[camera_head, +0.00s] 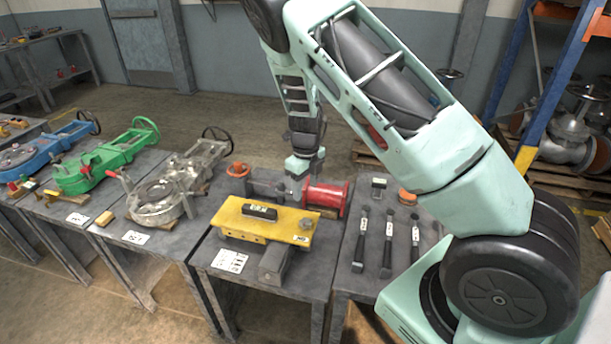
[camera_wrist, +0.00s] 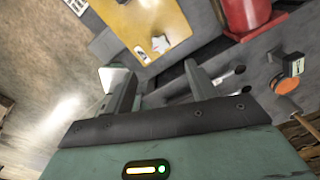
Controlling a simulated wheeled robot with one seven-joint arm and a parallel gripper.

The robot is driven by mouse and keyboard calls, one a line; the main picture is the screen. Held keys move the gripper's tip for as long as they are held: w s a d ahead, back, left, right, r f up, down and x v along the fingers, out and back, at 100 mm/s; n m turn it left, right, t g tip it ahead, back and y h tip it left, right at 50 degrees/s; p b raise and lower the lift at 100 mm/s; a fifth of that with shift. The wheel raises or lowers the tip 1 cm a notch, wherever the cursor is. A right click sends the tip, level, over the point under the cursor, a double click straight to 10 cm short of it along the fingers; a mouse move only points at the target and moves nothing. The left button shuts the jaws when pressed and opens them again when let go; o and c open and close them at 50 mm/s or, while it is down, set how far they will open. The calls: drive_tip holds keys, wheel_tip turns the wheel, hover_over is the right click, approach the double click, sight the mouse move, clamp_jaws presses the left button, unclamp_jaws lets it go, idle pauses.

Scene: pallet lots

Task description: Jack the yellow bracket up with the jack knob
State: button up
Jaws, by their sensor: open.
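The yellow bracket (camera_head: 270,226) lies on the middle grey bench, with a dark labelled block on top. In the wrist view its yellow end (camera_wrist: 135,22) is at the top. A small silver star-shaped jack knob (camera_wrist: 160,45) sits near the bracket's end; it also shows at the bracket's right end in the head view (camera_head: 306,224). My gripper (camera_head: 298,188) is beyond the bracket, by the red spool. In the wrist view my gripper (camera_wrist: 151,68) is open and empty, with the knob just ahead of the gap between its fingers. Nothing shows contact with the knob.
A red flanged spool (camera_head: 325,196) stands close beside the bracket. A grey bar (camera_head: 273,264) juts from under it. Several black-handled tools (camera_head: 388,240) and an orange disc (camera_head: 407,196) lie on the right bench. A silver valve (camera_head: 160,196) and a green valve (camera_head: 105,165) occupy the benches left.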

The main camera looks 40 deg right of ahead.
sight(307, 222)
wheel_tip(307, 222, up, 4)
drive_tip(key=shift+f, duration=0.1)
idle(0.4)
drive_tip(key=f+m+b, duration=0.1)
drive_tip(key=f+m, duration=0.4)
drive_tip(key=m, duration=0.7)
drive_tip(key=f+m+b, duration=0.2)
drive_tip(key=f+m, duration=0.4)
drive_tip(key=m, duration=0.6)
drive_tip(key=f+m+b, duration=0.1)
drive_tip(key=f+m, duration=0.5)
drive_tip(key=m, duration=0.5)
drive_tip(key=shift+s+m+b, duration=0.35)
drive_tip(key=shift+m, duration=0.05)
